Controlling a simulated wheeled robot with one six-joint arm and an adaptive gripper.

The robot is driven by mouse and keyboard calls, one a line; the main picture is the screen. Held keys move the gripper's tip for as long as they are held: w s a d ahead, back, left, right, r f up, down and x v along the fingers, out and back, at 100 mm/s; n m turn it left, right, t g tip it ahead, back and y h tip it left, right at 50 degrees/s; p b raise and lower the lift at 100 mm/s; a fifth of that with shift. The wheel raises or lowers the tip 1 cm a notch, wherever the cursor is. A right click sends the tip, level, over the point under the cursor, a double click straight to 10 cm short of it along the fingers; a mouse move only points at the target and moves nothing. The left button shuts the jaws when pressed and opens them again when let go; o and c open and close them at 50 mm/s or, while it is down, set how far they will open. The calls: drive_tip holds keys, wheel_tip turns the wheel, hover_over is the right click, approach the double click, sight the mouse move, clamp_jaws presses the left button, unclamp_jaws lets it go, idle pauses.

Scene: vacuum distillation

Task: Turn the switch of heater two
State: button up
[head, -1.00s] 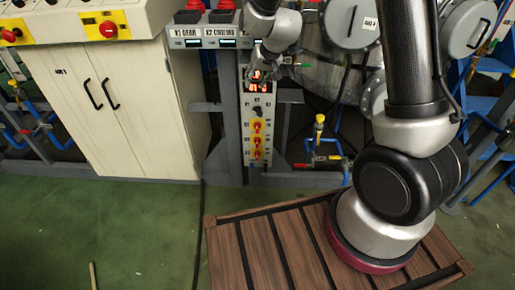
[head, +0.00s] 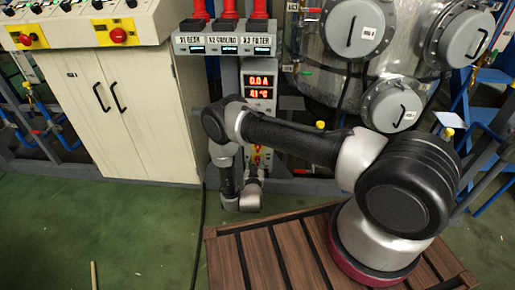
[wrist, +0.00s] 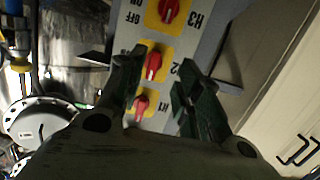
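Heater two's switch (wrist: 153,64) is a red knob on a yellow plate, the middle of three in the wrist view, with "2" legible beside it. The H3 switch (wrist: 168,11) is above it and the H1 switch (wrist: 140,106) below; the panel appears upside down here. My gripper (wrist: 162,78) is open, its dark fingers on either side of the knob column near heater two's switch. I cannot tell whether a finger touches the knob. In the head view my arm hides most of the switches; the panel's display (head: 260,88) shows above it.
The grey control box (head: 225,45) with red-topped controls is above the panel. A cream cabinet (head: 130,125) stands left, and a metal vessel with round hatches (head: 395,105) stands right. A slatted wooden platform (head: 285,250) is in front. The green floor at left is mostly clear.

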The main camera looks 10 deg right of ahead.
drive_tip(key=w+d+r+t, duration=0.1)
drive_tip(key=w+d+r, duration=0.1)
drive_tip(key=w, duration=0.5)
drive_tip(key=shift+w+d+r+t+h, duration=0.2)
drive_tip(key=shift+d+r+t+h, duration=0.1)
drive_tip(key=shift+d+r+h, duration=0.1)
clamp_jaws()
